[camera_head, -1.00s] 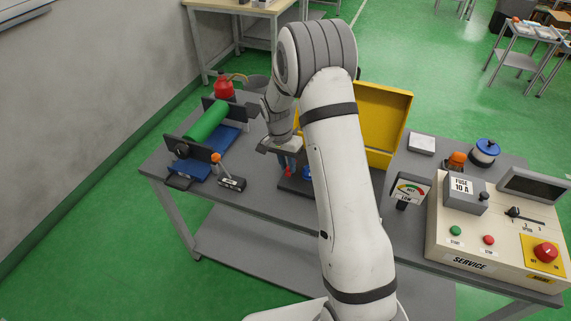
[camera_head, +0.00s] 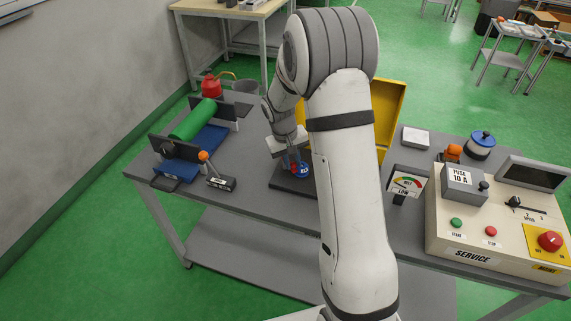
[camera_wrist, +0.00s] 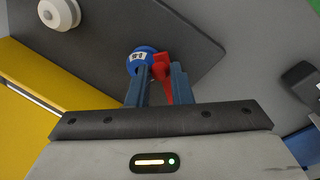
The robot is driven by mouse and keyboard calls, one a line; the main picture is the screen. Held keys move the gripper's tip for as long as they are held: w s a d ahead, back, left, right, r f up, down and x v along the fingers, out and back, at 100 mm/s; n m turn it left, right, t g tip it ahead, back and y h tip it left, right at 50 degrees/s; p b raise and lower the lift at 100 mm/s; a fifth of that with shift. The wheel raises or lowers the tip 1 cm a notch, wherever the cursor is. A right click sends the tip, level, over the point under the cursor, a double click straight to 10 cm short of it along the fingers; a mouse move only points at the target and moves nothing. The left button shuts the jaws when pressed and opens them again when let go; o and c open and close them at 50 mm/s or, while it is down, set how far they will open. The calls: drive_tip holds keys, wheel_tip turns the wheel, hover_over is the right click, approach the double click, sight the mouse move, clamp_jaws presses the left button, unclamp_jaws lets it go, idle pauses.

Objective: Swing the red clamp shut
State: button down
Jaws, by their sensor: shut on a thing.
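The red clamp (camera_wrist: 161,66) shows in the wrist view as a red lever between my two blue-grey fingers. My gripper (camera_wrist: 161,76) is shut on it. A blue round part with a white label (camera_wrist: 137,58) sits right beside the clamp, partly behind the left finger. In the head view my gripper (camera_head: 294,164) reaches down over a dark base plate (camera_head: 281,182), with a bit of the red clamp and the blue part (camera_head: 306,171) at its tips. My arm hides the plate's right side. I cannot tell how far the clamp is swung.
A green roller (camera_head: 195,119) on a blue stand and an orange-knobbed lever box (camera_head: 221,182) stand left. A yellow bin (camera_head: 386,112) stands behind my arm. A gauge (camera_head: 407,184) and a service panel (camera_head: 470,232) stand right. In the wrist view a white knob (camera_wrist: 59,14) is on the plate.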

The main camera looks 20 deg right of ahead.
drive_tip(key=d+n, duration=0.1)
drive_tip(key=n, duration=0.2)
drive_tip(key=shift+w+d+n+t, duration=0.3)
drive_tip(key=shift+w+d+n, duration=0.05)
drive_tip(key=shift+w+n, duration=0.05)
drive_tip(key=shift+w+d+n+t+y, duration=0.15)
drive_tip(key=shift+w+d+n, duration=0.1)
drive_tip(key=shift+n, duration=0.5)
drive_tip(key=shift+w+d+n+t+y, duration=0.1)
drive_tip(key=shift+w+d+n, duration=0.15)
drive_tip(key=shift+n, duration=0.45)
drive_tip(key=shift+w+d+n+t+y, duration=0.15)
drive_tip(key=shift+d+n, duration=0.1)
drive_tip(key=shift+n, duration=0.5)
drive_tip(key=c, duration=1.3)
unclamp_jaws()
wheel_tip(320, 180, up, 8)
drive_tip(key=s+a, duration=0.1)
drive_tip(key=shift+f, duration=0.15)
